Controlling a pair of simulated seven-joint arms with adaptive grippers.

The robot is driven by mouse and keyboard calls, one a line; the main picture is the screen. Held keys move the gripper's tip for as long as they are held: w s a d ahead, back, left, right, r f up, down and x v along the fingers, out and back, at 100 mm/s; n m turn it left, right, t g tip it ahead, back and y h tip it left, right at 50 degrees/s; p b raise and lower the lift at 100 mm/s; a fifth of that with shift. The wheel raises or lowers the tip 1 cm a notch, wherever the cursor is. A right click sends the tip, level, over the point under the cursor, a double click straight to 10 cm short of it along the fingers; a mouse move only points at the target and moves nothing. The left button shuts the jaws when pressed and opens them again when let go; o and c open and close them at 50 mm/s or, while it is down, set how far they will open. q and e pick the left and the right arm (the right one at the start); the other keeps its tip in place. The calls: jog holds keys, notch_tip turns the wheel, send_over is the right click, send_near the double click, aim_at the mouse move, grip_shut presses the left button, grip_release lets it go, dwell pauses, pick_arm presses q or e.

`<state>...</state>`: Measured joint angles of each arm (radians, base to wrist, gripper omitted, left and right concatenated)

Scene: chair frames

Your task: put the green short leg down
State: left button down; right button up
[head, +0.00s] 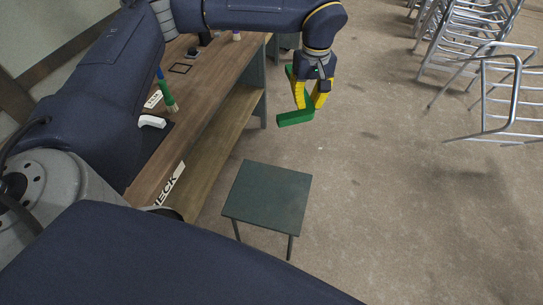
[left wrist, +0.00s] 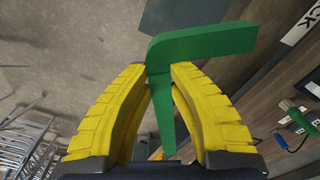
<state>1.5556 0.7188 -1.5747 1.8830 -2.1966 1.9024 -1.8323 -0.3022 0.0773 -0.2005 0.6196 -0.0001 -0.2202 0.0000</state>
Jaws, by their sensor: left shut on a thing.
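The green short leg (head: 296,118) is an L-shaped bar held in the air by my left gripper (head: 309,100), out in front of the workbench and beyond the small stool. My left gripper's yellow fingers are shut on it. In the left wrist view the leg (left wrist: 205,43) has one arm running between the fingertips (left wrist: 160,82) and the other reaching right past them. The leg touches no surface that I can see. My right gripper is not in view.
A small dark green stool (head: 268,195) stands on the floor. A wooden workbench (head: 222,65) with a lower shelf is at left, holding a green-handled tool (head: 167,94) and a white item (head: 152,121). Metal chair frames (head: 495,95) stand at right. The floor between is clear.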

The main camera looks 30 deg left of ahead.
pick_arm(q)
notch_tip(320, 180, down, 12)
jog(key=n, duration=1.2)
send_over(285, 193)
notch_tip(285, 193, down, 17)
notch_tip(285, 193, down, 15)
jog(key=shift+r, duration=0.1)
jog(key=shift+f, duration=2.35)
jog(key=c, duration=1.7)
grip_release()
jog(key=shift+f, duration=0.15)
jog(key=o, duration=0.3)
jog(key=shift+o, duration=0.2)
